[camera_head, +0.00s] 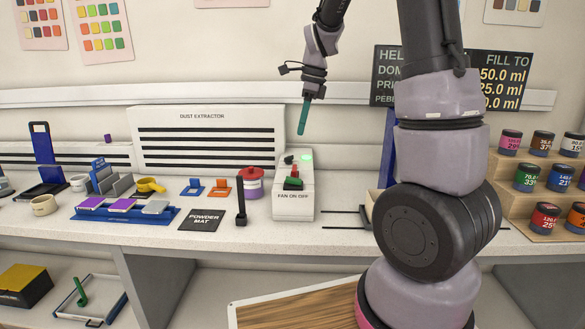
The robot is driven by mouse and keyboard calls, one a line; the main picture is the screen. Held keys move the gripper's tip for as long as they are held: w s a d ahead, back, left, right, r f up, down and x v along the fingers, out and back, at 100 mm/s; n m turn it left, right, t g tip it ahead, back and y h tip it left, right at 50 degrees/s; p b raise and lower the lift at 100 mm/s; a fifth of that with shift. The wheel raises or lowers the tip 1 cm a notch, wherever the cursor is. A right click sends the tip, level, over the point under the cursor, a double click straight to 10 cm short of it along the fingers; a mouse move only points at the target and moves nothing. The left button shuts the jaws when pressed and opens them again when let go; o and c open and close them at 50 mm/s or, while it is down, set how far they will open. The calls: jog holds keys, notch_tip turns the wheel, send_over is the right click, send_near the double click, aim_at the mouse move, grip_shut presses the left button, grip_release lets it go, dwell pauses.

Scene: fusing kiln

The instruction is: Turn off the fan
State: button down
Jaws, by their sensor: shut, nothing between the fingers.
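The fan switch box (293,204), white and labelled "FAN ON OFF", stands on the counter in front of the wall. It has a red and green switch (293,180) on its front and a lit green light (306,157) near its top. A dust extractor (208,125) with dark slots stands to its left. My gripper (302,131), with teal fingers pointing down, hangs above the switch box. It is shut and empty, and appears apart from the box.
A red and purple jar (251,189) and a black upright handle (241,205) stand left of the box. A black powder mat (202,220) lies beside them. Paint-like jars (527,177) fill a stepped wooden rack at right. My arm hides part of the counter.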

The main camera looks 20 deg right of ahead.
aim_at(290, 179)
jog(key=x, duration=1.3)
jog(key=shift+a+f, duration=0.1)
jog(key=shift+f, duration=0.4)
jog(key=shift+a+f, duration=0.25)
jog(key=shift+d, duration=0.2)
jog(key=shift+s+d+r, duration=0.1)
jog(key=shift+s+d, duration=0.15)
jog(key=shift+d, duration=0.45)
jog(key=shift+r, duration=0.1)
